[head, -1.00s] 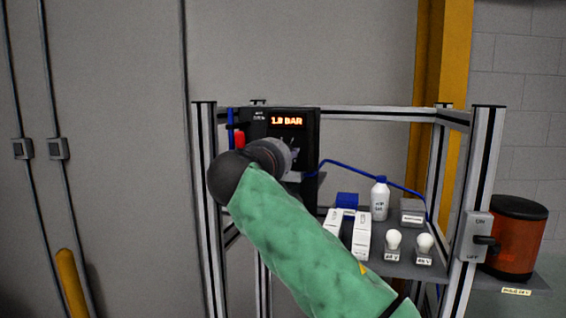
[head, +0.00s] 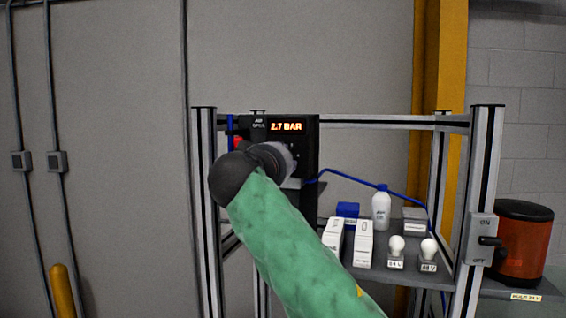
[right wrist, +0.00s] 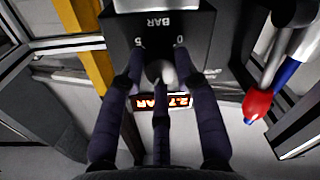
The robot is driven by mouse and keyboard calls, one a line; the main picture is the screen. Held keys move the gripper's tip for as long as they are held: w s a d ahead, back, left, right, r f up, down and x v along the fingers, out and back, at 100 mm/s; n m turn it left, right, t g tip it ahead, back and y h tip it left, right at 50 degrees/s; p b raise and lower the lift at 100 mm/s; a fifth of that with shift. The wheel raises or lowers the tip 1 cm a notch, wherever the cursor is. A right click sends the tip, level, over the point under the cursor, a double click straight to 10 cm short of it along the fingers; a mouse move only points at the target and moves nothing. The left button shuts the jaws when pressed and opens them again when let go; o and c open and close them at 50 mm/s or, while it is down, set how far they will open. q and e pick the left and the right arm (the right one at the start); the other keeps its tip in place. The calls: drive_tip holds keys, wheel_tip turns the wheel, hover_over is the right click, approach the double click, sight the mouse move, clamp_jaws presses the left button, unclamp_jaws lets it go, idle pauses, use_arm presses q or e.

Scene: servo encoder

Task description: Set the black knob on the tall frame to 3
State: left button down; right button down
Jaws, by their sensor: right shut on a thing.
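The tall frame (head: 207,180) carries a black box (head: 310,140) with a lit orange display (head: 286,127) that reads 2.7 BAR. My right gripper (head: 288,160) reaches the front of this box and hides the knob in the head view. In the right wrist view, my right gripper (right wrist: 160,68) has its dark fingers closed around the knob (right wrist: 161,75), which is mostly hidden between them. The panel's BAR, 0 and 5 markings show there upside down. My left gripper is not in view.
A red part (right wrist: 257,104) and a blue hose are beside the box. The frame's shelf holds a white bottle (head: 381,208), two bulbs and several small boxes. An ON/OFF switch (head: 481,240) is on the right post, with an orange-black canister (head: 523,240) beyond.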

drive_tip(key=shift+r, duration=0.1)
idle(0.3)
drive_tip(key=c, duration=1.2)
unclamp_jaws()
drive_tip(key=o, duration=0.3)
drive_tip(key=shift+w+a, duration=0.1)
drive_tip(key=v, duration=1.2)
